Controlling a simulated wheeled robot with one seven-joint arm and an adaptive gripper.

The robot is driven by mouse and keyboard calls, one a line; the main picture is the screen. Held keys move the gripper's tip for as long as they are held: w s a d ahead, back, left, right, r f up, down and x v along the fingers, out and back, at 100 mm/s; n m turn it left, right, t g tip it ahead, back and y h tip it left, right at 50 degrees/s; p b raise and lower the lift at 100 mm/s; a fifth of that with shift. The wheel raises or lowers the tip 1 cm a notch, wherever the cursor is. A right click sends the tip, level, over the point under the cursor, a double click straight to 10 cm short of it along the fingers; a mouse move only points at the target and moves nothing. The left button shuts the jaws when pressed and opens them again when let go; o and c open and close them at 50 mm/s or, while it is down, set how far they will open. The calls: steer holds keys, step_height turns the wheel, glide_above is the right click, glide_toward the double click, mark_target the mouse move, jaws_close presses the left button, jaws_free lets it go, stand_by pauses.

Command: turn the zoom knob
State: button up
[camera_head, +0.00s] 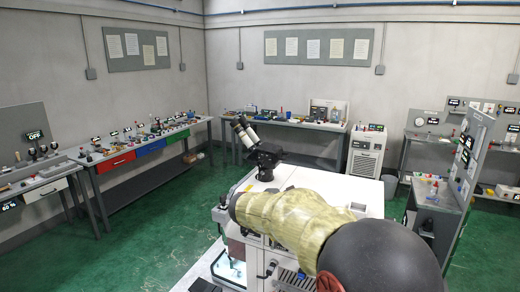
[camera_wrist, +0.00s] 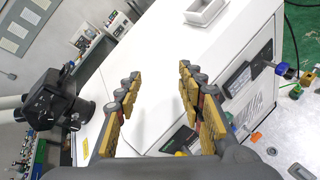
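A microscope head with twin pale eyepieces (camera_head: 244,133) and a black body (camera_head: 266,160) stands on the white machine (camera_head: 300,178) in the head view. In the wrist view the black body (camera_wrist: 48,102) is at the left, with a round black knob-like part (camera_wrist: 83,112) on its right side. I cannot tell for sure whether that part is the zoom knob. My gripper (camera_wrist: 155,82) is open and empty, its yellow-padded fingers apart over the white top, to the right of the black body. In the head view my sleeved arm hides my gripper.
The machine's white top (camera_wrist: 145,65) is mostly bare, with a small white tray (camera_wrist: 204,12) near its far edge. A dark display panel (camera_wrist: 238,78) and coloured knobs (camera_wrist: 284,70) are at the right. Benches (camera_head: 150,150) line the walls, with green floor between.

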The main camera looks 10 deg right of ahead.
steer(key=w+a+r+n+t+p, duration=0.3)
steer(key=w+a+n+p, duration=0.1)
steer(key=w, duration=0.5)
steer(key=n+t+p, duration=0.4)
steer(key=n+p, duration=0.1)
steer(key=n, duration=0.2)
glide_toward(260, 165)
steer(key=x, duration=0.3)
steer(key=p+x, duration=0.2)
steer(key=x, duration=0.5)
steer(key=shift+w+d+f, duration=0.1)
steer(key=shift+w, duration=0.25)
steer(key=shift+c, duration=0.6)
jaws_close()
